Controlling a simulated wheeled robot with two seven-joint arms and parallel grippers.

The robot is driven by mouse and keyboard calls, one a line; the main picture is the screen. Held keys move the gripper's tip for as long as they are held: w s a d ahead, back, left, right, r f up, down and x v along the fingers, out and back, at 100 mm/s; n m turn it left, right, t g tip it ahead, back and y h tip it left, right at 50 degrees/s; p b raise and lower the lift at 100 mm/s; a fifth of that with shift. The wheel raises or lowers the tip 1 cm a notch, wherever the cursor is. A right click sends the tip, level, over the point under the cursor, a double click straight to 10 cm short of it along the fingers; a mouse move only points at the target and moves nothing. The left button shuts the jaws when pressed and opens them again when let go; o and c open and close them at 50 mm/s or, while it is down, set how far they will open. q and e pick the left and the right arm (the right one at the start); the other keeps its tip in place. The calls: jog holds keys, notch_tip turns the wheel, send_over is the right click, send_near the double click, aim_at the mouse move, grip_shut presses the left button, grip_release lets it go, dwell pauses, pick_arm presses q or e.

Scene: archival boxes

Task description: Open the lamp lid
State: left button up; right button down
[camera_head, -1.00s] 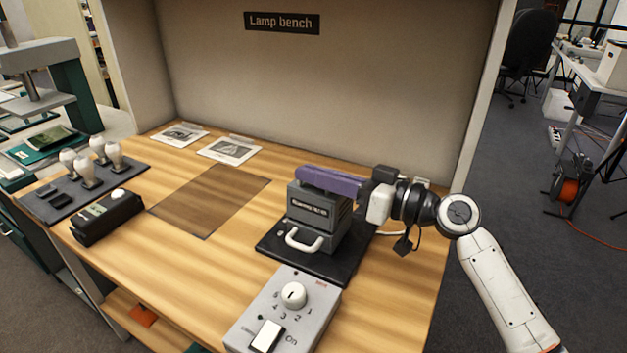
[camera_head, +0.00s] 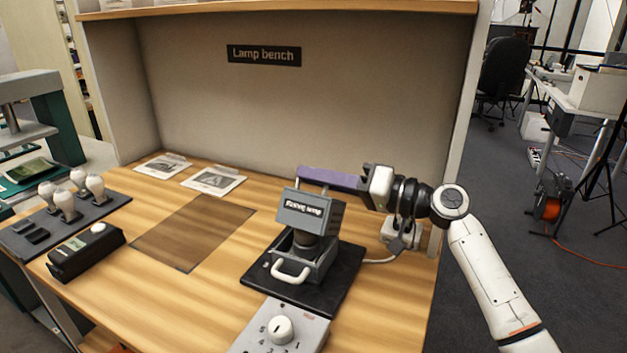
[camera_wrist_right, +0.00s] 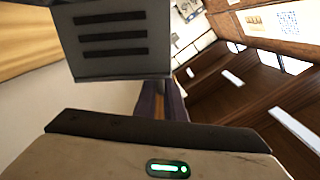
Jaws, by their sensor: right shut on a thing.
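The grey lamp housing stands on a black base plate (camera_head: 343,283) on the bench, with a white handle (camera_head: 290,272) at its front. Its lid (camera_head: 310,212), with a white-lettered label, is tilted up, and a dark round part shows beneath it. My right gripper (camera_head: 318,180), with purple fingers, reaches in from the right and is shut on the lid at its upper edge. In the right wrist view a grey panel with three dark slots (camera_wrist_right: 110,38), apparently the lid, is close to the purple fingers. Their exact contact is hidden. My left gripper is not in view.
A grey control box with a white knob (camera_head: 279,329) is in front of the lamp. A dark box (camera_head: 86,252) and a rack of several white bulbs (camera_head: 66,204) are at left. A brown mat (camera_head: 192,232) lies clear mid-bench. The back panel stands behind.

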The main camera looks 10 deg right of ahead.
dwell(0.3)
jog(key=c, duration=1.9)
grip_release()
jog(key=shift+r, duration=0.1)
jog(key=shift+s+d, duration=0.15)
jog(key=shift+d, duration=0.1)
jog(key=b+v, duration=0.1)
jog(key=v, duration=0.8)
jog(key=shift+s+d, duration=0.25)
jog(key=shift+d, duration=0.05)
